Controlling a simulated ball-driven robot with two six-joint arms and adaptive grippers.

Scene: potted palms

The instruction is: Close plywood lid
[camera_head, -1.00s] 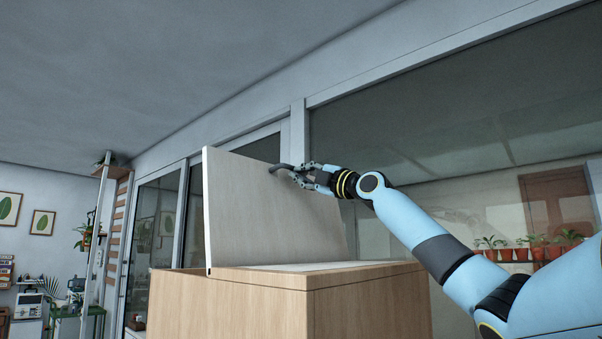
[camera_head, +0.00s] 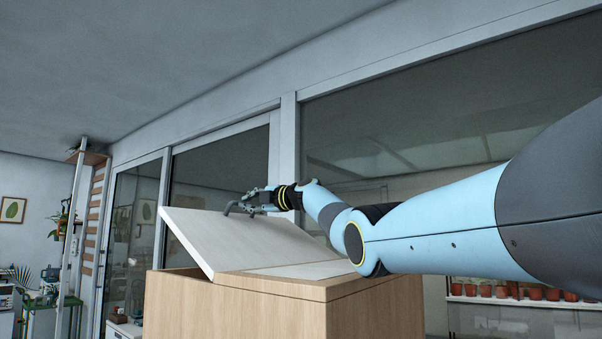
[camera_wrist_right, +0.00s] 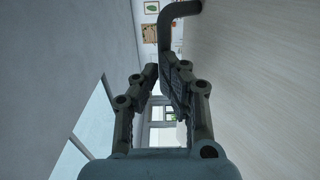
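The plywood lid (camera_head: 220,240) is a pale flat panel, partly open on top of a light wooden box (camera_head: 235,312). It slopes up to the left from its lower edge at the box top. A dark bent handle (camera_head: 230,208) stands on the lid's face near its upper edge; it also shows in the right wrist view (camera_wrist_right: 180,10), beside the pale lid surface (camera_wrist_right: 260,70). My left gripper is in neither view.
Tall glass doors and windows (camera_head: 215,165) stand behind the box. A green cart (camera_head: 45,300) is at the far left. Several potted plants (camera_head: 500,290) line a shelf at the right.

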